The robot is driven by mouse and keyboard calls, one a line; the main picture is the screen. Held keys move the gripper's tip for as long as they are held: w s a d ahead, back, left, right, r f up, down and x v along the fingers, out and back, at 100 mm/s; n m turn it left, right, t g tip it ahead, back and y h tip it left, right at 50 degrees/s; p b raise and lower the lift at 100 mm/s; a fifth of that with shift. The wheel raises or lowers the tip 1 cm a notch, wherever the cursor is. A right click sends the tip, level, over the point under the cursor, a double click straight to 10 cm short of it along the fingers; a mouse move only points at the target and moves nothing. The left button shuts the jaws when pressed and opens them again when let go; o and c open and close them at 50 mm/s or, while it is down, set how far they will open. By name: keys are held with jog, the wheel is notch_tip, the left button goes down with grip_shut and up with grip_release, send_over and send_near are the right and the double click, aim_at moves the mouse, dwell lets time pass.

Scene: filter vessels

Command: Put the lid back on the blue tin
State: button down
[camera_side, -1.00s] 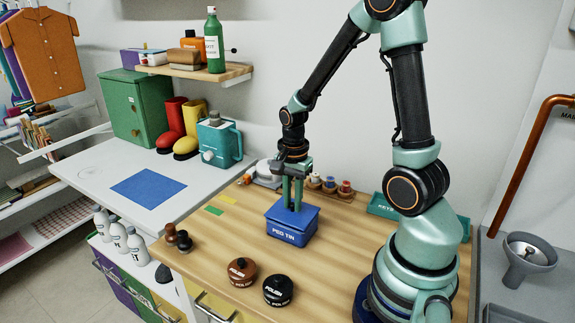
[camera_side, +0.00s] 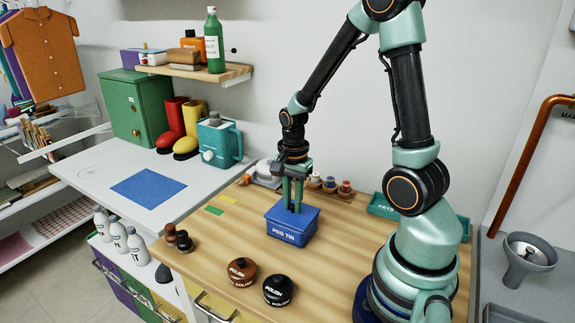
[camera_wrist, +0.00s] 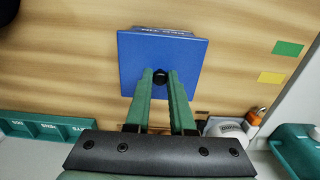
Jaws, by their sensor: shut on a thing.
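The blue tin (camera_side: 290,236), marked "PEG TIN", stands on the wooden bench below my gripper. Its blue lid (camera_side: 305,213) lies over the top of the tin, and in the side view it looks seated or very nearly so; I cannot tell whether a small gap is left. In the wrist view the lid (camera_wrist: 145,50) is seen from above with a dark knob (camera_wrist: 160,76) on it. My gripper (camera_side: 292,208) points down and is shut on the lid's knob. The tin's inside is hidden under the lid.
A brown polish tin (camera_side: 242,271) and a black polish tin (camera_side: 278,290) stand at the bench's front. Dark brown knobbed objects (camera_side: 178,238) are at the left edge. A green keys tray (camera_side: 382,206) lies behind, right of several small spools (camera_side: 330,185).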

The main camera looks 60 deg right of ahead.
dwell(0.3)
jog(key=shift+c, duration=1)
grip_release()
jog(key=shift+r, duration=0.15)
jog(key=shift+r, duration=3.35)
grip_shut()
